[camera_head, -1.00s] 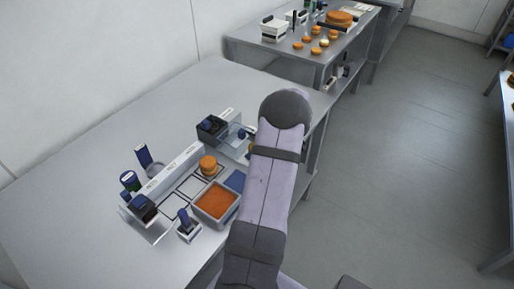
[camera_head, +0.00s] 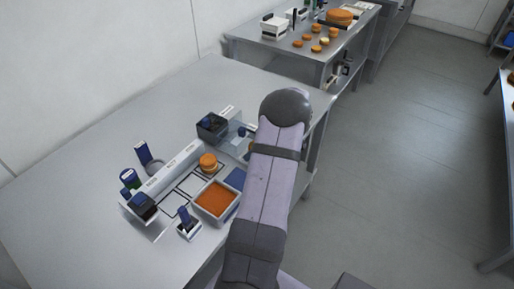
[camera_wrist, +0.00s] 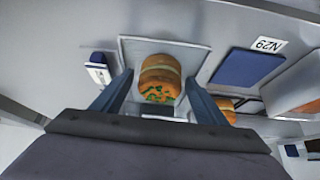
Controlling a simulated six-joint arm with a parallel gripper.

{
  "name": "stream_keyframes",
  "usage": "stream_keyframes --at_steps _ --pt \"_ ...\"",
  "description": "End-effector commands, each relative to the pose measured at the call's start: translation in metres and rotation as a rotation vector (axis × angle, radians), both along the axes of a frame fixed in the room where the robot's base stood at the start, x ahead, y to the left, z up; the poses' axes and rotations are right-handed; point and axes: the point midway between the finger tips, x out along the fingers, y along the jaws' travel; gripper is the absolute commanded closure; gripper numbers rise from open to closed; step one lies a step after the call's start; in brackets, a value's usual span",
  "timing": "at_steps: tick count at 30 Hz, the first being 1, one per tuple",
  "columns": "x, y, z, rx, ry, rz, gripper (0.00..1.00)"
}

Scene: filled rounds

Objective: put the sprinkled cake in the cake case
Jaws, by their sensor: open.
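The sprinkled cake (camera_wrist: 160,80), a round orange-brown cake with green sprinkles, is between the two fingers of my gripper (camera_wrist: 160,104) in the wrist view. The fingers are open, one on each side of it, with a gap visible at both sides. The cake case, a clear square box (camera_wrist: 195,54), shows around and behind the cake; the cake appears to be within its outline, but I cannot tell how low it sits. In the head view, the clear case (camera_head: 225,142) is partly hidden by my arm, and my gripper is hidden too.
Another cake (camera_head: 208,162) stands on a marked white strip beside a grey tray of orange filling (camera_head: 216,200). A blue mat (camera_head: 235,178) lies near the arm. A dark box (camera_head: 211,126) and small blue-topped holders stand around. The bench's left part is clear.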

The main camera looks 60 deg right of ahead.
Motion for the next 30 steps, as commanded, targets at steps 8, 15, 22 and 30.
stream_keyframes --at_steps 8,15,22,30 --pt "-0.011 -0.001 0.018 -0.003 -0.001 -0.002 0.33" --pt "-0.035 0.0 0.053 -0.004 -0.001 -0.001 0.33" --pt "-0.054 0.001 0.085 -0.003 -0.001 -0.002 0.33" --pt "-0.064 0.002 0.102 -0.001 0.0 -0.001 0.33"
